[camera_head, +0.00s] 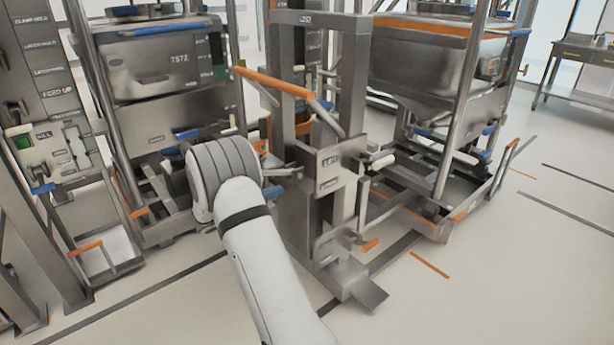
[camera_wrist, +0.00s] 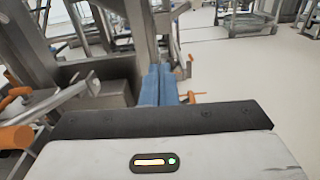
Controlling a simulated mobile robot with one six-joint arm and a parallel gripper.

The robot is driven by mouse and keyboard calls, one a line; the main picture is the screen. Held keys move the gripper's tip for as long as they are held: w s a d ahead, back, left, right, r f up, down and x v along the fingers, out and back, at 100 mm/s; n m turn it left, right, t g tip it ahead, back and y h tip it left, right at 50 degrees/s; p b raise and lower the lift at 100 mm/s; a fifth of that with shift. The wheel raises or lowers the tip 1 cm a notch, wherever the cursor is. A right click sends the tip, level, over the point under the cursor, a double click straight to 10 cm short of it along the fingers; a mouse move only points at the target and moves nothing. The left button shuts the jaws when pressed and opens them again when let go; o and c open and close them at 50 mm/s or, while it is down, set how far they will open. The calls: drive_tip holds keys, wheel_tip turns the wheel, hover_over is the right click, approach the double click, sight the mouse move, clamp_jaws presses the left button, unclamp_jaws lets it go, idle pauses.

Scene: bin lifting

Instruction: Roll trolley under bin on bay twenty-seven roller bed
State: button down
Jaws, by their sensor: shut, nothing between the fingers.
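My gripper (camera_wrist: 158,86) shows in the wrist view with its two blue fingers together and nothing between them. In the head view my arm hides most of it; a bit of blue shows beside the steel lifting post (camera_head: 296,215). A steel bin (camera_head: 437,62) with an orange rim stands at the right in a tubular frame. Under it is a low wheeled trolley-like base (camera_head: 470,200) with orange end pieces. Another bin (camera_head: 155,65), marked like "TS72", sits in a frame at the left. I cannot read which bay is twenty-seven.
An orange-gripped lever (camera_head: 272,83) juts from the lifting post. A label panel (camera_head: 60,60) stands at far left. A steel table (camera_head: 585,50) is at the back right. Open floor (camera_head: 530,270) with dark lines lies at the right front.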

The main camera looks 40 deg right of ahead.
drive_tip(key=b, duration=0.3)
approach(316, 172)
drive_tip(key=shift+n, duration=0.3)
drive_tip(key=d, duration=0.6)
drive_tip(key=shift+d+f, duration=0.1)
drive_tip(key=shift+d, duration=0.35)
drive_tip(key=shift+w+d+t, duration=0.1)
drive_tip(key=shift+w+t, duration=0.1)
drive_tip(key=shift+t, duration=0.1)
